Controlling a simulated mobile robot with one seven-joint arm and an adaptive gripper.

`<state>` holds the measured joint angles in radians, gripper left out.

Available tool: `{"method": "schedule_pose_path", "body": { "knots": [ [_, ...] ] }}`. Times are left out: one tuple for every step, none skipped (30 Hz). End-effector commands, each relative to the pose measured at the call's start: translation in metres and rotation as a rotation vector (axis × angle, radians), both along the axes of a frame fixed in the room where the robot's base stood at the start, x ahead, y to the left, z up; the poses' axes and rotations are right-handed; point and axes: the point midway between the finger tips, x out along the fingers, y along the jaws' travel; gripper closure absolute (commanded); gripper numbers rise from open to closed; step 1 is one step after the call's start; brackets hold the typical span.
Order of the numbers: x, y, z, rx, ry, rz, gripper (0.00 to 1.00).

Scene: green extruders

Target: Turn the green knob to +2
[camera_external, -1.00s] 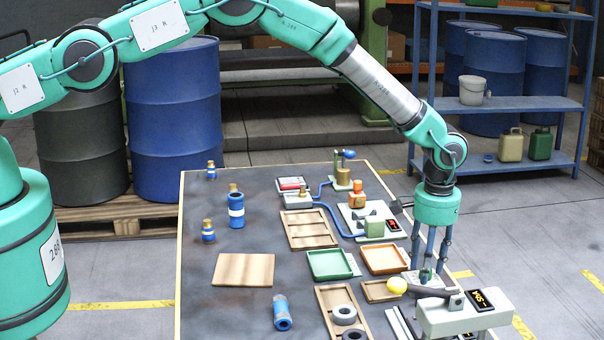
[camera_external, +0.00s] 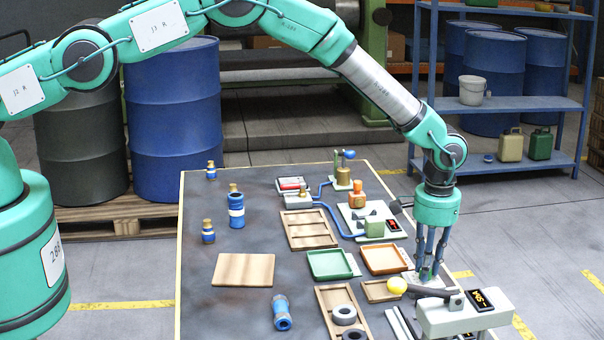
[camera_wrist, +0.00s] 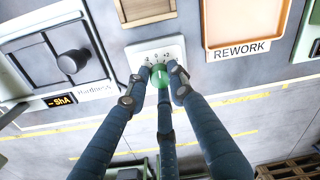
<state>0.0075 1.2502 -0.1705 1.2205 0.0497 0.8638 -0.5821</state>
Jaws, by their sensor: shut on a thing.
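The green knob (camera_wrist: 160,78) sits on a pale dial plate (camera_wrist: 155,50) in the wrist view. Small scale marks show above the knob, with a 0 and a +2 among them; part of the scale is covered by a finger. My three-fingered gripper (camera_wrist: 162,80) is shut around the knob, its fingertips close against its sides. I cannot make out which mark the knob points to. In the external view my gripper (camera_external: 428,273) points down at the table's right side, and its fingers mostly hide the knob.
Rings (camera_external: 344,314) sit in a wooden tray.

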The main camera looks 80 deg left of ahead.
Motion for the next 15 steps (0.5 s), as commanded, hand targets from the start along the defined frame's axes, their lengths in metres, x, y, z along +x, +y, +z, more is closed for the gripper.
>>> {"method": "schedule_pose_path", "body": {
  "knots": [
    [-0.0017, -0.0006, -0.0023, 0.0, 0.004, -0.018, 1.0],
    [-0.0016, -0.0006, -0.0022, 0.0, 0.004, -0.032, 1.0],
    [-0.0016, -0.0006, -0.0024, 0.0, 0.004, -0.051, 1.0],
    [-0.0017, -0.0006, -0.0029, 0.0, 0.004, -0.068, 1.0],
    [-0.0019, -0.0006, -0.0032, 0.0, 0.004, -0.085, 1.0],
    [-0.0013, -0.0007, -0.0025, -0.001, 0.003, -0.11, 1.0],
    [-0.0015, -0.0006, -0.0027, 0.0, 0.003, -0.13, 1.0],
    [-0.0019, -0.0006, -0.0034, -0.001, 0.004, -0.15, 1.0],
    [-0.0017, -0.0006, -0.003, -0.001, 0.003, -0.178, 1.0],
    [-0.0019, -0.0007, -0.003, -0.001, 0.004, -0.2, 1.0],
    [-0.0023, -0.0006, -0.0034, 0.0, 0.004, -0.221, 1.0],
    [-0.0023, -0.0006, -0.0035, -0.001, 0.004, -0.249, 1.0],
    [-0.0023, -0.0006, -0.0034, -0.001, 0.004, -0.27, 1.0],
    [-0.0024, -0.0006, -0.0032, -0.001, 0.004, -0.291, 1.0],
    [-0.0021, -0.0005, -0.0029, -0.001, 0.004, -0.317, 1.0]
  ]
}}
